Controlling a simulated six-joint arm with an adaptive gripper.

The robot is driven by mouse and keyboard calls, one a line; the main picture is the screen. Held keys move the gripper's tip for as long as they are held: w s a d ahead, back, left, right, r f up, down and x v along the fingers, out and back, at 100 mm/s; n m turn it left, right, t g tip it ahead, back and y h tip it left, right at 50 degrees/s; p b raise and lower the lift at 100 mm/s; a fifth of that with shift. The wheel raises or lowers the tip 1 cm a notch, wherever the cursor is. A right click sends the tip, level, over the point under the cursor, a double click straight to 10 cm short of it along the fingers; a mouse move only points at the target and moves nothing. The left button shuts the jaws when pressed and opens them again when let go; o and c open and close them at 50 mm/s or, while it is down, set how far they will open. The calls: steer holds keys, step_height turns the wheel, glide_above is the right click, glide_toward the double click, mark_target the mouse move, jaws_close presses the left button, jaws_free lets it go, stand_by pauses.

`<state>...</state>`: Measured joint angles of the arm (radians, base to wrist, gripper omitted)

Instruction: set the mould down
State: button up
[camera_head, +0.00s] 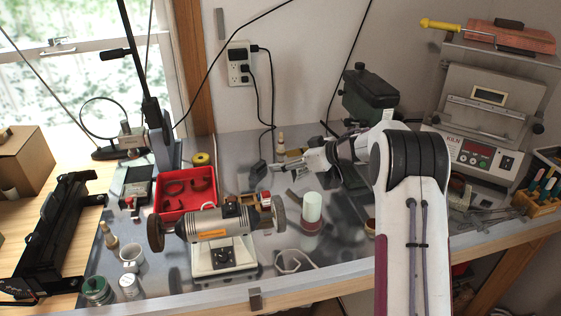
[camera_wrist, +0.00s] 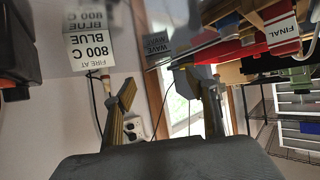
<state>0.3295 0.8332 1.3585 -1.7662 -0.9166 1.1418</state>
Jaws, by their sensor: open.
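My gripper (camera_head: 279,167) is above the back middle of the metal bench, its fingers pointing left. In the wrist view its two fingers stand apart with nothing between them (camera_wrist: 168,96). I cannot tell for sure which thing is the mould. A pale green cylinder on a dark red base (camera_head: 312,208) stands upright on the bench, in front of and below my gripper and apart from it. My arm hides part of the bench to the right.
A bench grinder (camera_head: 219,228) stands in front, with a red tray (camera_head: 184,194) behind it. A white open-ended ring (camera_head: 294,262) lies at the front. A kiln (camera_head: 483,125) stands at the back right. A wooden-handled tool (camera_head: 281,146) stands close to my gripper.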

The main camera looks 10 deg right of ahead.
steer(key=shift+r, duration=0.1)
stand_by(0.7)
step_height(320, 180, up, 16)
steer(key=d+m+t+h, duration=0.3)
steer(key=t+h, duration=0.1)
steer(key=s+d+r+m+h, duration=0.35)
steer(key=s+r+h, duration=0.25)
steer(key=s+r, duration=0.4)
steer(key=s+a+f+g, duration=0.2)
steer(key=s+f, duration=0.3)
steer(key=s, duration=0.9)
steer(key=s+a+f+m+g+y, duration=0.1)
steer(key=s+a+f, duration=0.3)
steer(key=s, duration=1)
steer(key=s+a+f+m+g, duration=0.1)
steer(key=s+a+f+g, duration=0.3)
steer(key=s, duration=1)
steer(key=shift+s+f+y, duration=0.3)
steer(key=shift+f, duration=0.65)
steer(key=shift+a, duration=0.1)
